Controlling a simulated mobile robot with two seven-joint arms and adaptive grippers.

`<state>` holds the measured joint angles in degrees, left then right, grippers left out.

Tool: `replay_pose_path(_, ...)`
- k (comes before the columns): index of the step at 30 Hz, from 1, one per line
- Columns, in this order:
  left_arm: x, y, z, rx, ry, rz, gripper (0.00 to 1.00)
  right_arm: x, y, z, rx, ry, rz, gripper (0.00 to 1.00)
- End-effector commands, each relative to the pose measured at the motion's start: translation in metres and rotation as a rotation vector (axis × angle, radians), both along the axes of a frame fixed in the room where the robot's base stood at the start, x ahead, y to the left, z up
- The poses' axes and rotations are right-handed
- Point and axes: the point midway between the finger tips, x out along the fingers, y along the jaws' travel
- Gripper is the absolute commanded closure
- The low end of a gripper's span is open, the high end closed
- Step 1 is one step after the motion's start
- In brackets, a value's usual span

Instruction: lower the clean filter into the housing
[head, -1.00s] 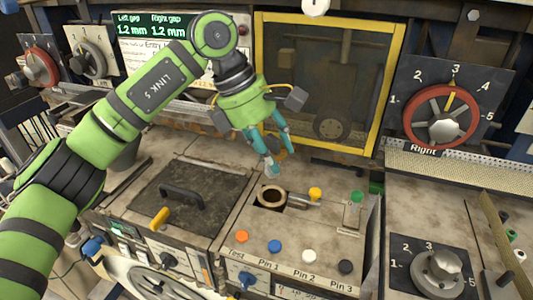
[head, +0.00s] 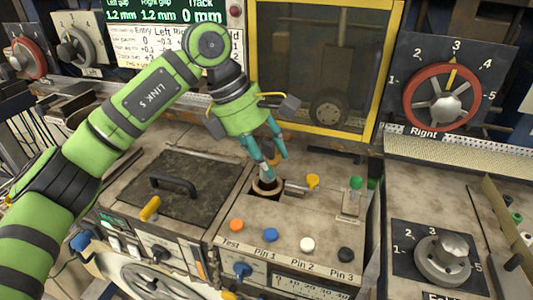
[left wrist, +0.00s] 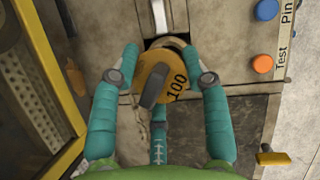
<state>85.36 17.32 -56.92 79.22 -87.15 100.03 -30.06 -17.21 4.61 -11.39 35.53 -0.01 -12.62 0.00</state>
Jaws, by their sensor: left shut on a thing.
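My left gripper (head: 268,165) points down over the round tan housing (head: 267,188) in the panel's square opening. It is shut on the clean filter (left wrist: 163,80), which shows an orange-yellow round top marked 100 and a grey grip tab in the left wrist view. In the head view the fingers mostly hide the filter, and its lower end is just above or at the housing's mouth; I cannot tell if it is inside. In the left wrist view the housing's rim (left wrist: 167,43) shows beyond the filter, partly covered. My right gripper is not in view.
Coloured buttons, including an orange one (head: 237,225), line the front. A dark hatch with a handle (head: 173,184) lies left. A yellow-framed window (head: 322,70) rises behind.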

Motion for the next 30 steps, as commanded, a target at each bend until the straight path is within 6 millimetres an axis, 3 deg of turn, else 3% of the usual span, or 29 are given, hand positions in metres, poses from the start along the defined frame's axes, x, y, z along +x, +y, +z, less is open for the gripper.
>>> replay_pose_path(30, 0.0, 0.0, -0.018, 0.0, -0.001, 0.0, 0.87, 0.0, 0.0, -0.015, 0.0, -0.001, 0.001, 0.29)
